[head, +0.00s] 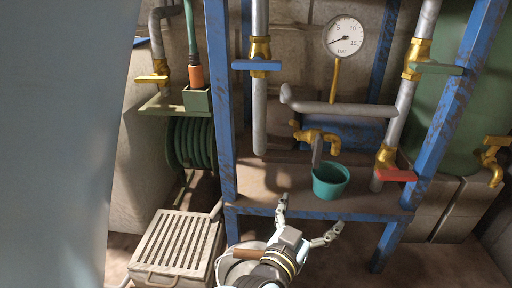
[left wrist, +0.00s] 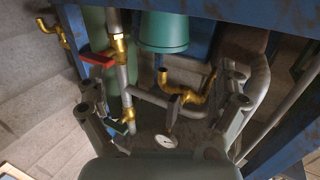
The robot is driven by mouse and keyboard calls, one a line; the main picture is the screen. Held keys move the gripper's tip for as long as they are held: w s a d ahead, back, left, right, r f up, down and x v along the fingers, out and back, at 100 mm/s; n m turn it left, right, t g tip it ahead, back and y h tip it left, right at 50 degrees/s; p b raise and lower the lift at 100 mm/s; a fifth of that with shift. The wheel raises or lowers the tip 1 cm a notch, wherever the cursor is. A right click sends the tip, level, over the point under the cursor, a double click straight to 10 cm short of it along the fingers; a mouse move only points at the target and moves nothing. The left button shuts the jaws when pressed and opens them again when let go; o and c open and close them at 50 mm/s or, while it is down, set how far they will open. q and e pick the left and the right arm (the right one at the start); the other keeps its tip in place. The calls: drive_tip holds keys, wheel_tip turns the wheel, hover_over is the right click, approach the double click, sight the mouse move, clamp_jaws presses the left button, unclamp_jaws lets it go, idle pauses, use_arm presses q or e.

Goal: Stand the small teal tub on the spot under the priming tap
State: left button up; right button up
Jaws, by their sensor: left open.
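The small teal tub (head: 330,182) stands upright on the brown shelf (head: 265,185), near its front edge. A brass tap (head: 318,136) with a grey lever is just above and behind the tub. I cannot see a marked spot. My left gripper (head: 311,213) is open and empty, its fingers spread in front of the shelf edge, just below the tub and apart from it. In the left wrist view, which is upside down, the tub (left wrist: 164,32) is at the top, beyond the open fingers, with the brass tap (left wrist: 186,86) below it. My right gripper is not seen.
Blue posts (head: 222,110) flank the shelf. A grey pipe (head: 340,108) and a dial gauge (head: 345,36) are above the tap. A red-handled valve (head: 395,175) is close right of the tub. A slatted crate (head: 175,246) is at the lower left.

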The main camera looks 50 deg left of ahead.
use_arm(q)
drive_tip(key=s+d+r+m+g+h, duration=0.1)
drive_tip(key=s+d+m+g+h, duration=0.1)
drive_tip(key=s, duration=0.8)
drive_tip(key=s+d+r+m+g+h, duration=0.2)
drive_tip(key=s+h, duration=0.3)
drive_tip(key=s, duration=0.6)
drive_tip(key=shift+d+m, duration=0.15)
drive_tip(key=shift+m, duration=0.55)
